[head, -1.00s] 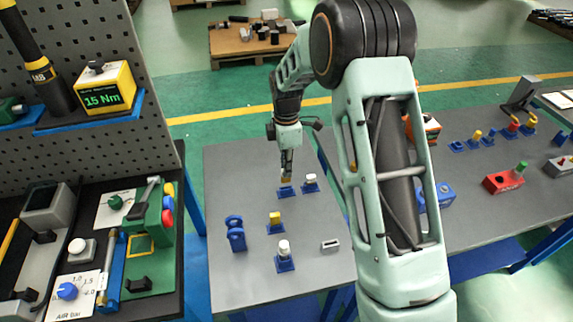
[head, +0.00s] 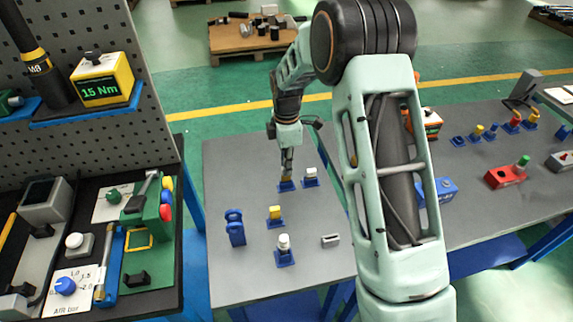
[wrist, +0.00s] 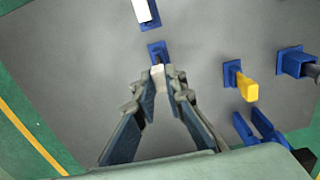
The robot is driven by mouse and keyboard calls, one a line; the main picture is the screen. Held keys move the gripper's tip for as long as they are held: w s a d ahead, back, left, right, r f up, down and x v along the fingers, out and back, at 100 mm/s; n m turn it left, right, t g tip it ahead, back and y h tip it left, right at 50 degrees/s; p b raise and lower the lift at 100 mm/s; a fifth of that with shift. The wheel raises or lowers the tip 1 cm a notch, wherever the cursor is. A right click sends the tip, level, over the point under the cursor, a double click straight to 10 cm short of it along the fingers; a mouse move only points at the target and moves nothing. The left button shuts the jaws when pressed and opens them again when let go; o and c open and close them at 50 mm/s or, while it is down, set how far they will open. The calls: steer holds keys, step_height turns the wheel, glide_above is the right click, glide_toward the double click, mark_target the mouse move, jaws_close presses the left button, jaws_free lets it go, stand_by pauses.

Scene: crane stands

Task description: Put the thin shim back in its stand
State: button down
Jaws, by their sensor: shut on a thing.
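My gripper (head: 287,176) points down at the far end of the grey table, over a small blue stand (head: 287,187). In the wrist view my gripper (wrist: 160,80) is shut on a small pale piece, the shim (wrist: 158,77). The same blue stand (wrist: 156,49) is right beyond the fingertips, with a dark opening partly showing. The shim is at or just over the stand; I cannot tell whether it is inside. The fingers hide part of it in the head view.
A white-topped piece (head: 311,172) stands in a blue stand close on the right. Nearer are a yellow piece (head: 275,211), a white-topped piece (head: 284,241), a tall blue holder (head: 235,228) and a small grey block (head: 330,240). Bare table lies to the left.

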steer(key=shift+f+b, duration=0.9)
steer(key=shift+f, duration=0.6)
steer(key=c, duration=1.9)
jaws_free()
steer(key=shift+r, duration=0.1)
steer(key=shift+r, duration=0.1)
steer(key=shift+r+p, duration=1.6)
steer(key=shift+r, duration=0.85)
